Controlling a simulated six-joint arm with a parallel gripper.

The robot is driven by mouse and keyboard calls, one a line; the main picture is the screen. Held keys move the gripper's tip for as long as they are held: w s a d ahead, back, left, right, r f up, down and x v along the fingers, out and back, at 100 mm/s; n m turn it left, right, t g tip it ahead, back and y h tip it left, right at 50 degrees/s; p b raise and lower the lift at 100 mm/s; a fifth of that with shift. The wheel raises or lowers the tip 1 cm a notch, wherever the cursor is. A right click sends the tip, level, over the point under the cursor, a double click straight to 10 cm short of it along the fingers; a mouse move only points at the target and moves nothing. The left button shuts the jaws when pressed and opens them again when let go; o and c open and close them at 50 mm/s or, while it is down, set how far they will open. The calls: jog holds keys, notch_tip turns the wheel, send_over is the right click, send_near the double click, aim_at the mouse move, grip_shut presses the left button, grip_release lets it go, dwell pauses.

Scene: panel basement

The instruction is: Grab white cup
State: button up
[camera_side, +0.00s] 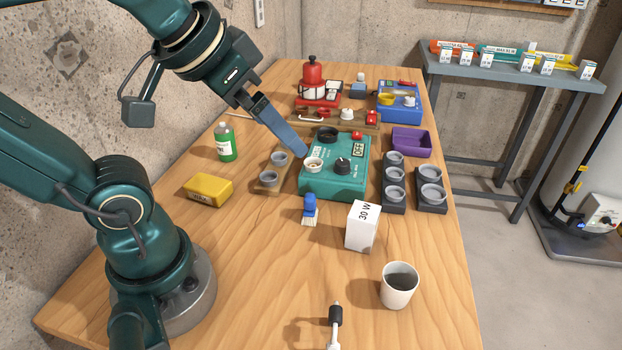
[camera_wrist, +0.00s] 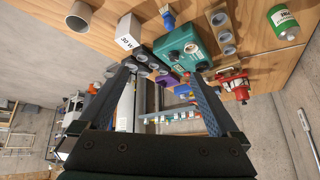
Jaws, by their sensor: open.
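The white cup (camera_side: 397,294) stands upright on the table at the front right in the side view, with a dark inside. In the wrist view a pale cup (camera_wrist: 79,17) shows at the top left, outside my fingers. My gripper (camera_side: 302,153) is over the green box, well back and to the left of the cup. In the wrist view my gripper (camera_wrist: 161,70) has its two blue fingers spread wide, with nothing held between them.
A white 30 W box (camera_side: 362,227) stands just behind the cup. A blue brush (camera_side: 310,209) and the green box (camera_side: 335,182) lie farther back. A dark-handled tool (camera_side: 335,316) is at the front edge. A yellow block (camera_side: 208,190) is left.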

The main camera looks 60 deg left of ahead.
jog(key=w+r+m+t, duration=0.1)
jog(key=w+r+t, duration=0.25)
jog(key=w, duration=0.35)
jog(key=w+r+m+t, duration=0.1)
jog(key=w+r+t, duration=0.25)
jog(key=w, duration=0.25)
jog(key=m+g+h, duration=0.6)
jog(key=m+h, duration=0.4)
jog(key=h, duration=0.2)
send_over(388, 270)
notch_tip(388, 270, down, 8)
jog(key=shift+g, duration=0.3)
jog(key=f, duration=1.1)
jog(key=s+f, duration=0.1)
jog(key=f, duration=0.5)
jog(key=shift+d+f, duration=0.25)
jog(key=shift+d, duration=0.1)
jog(key=shift+x, duration=2.6)
jog(key=c, duration=1.4)
